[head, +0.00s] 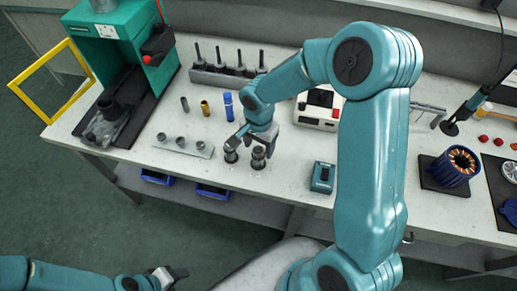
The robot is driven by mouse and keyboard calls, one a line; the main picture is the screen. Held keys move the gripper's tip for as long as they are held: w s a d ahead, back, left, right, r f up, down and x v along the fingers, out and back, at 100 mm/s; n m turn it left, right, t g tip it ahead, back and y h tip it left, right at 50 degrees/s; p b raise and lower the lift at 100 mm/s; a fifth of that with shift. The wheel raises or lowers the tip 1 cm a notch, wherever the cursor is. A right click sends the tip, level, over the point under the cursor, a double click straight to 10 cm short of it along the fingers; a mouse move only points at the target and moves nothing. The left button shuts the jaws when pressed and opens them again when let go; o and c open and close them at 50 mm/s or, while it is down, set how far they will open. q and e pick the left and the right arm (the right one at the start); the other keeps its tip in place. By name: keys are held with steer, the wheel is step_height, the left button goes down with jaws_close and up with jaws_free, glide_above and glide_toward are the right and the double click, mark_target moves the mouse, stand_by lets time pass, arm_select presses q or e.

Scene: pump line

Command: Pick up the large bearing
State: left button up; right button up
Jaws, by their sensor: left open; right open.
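Several dark ring-shaped parts that look like bearings are in the head view, and I cannot tell for sure which is the large bearing. My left gripper (172,276) is open and empty, low and away from the bench.
A grey block with upright pins (222,79) stands behind. Grey, brass and blue cylinders (228,106) stand to the left. A white box with a red button (318,109) and a teal box (322,177) stand to the right. The front-centre bench has free room.

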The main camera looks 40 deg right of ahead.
steer(key=c, duration=0.9)
steer(key=shift+r, duration=0.15)
step_height(320, 180, up, 20)
steer(key=shift+f+b, duration=0.1)
steer(key=shift+b, duration=0.3)
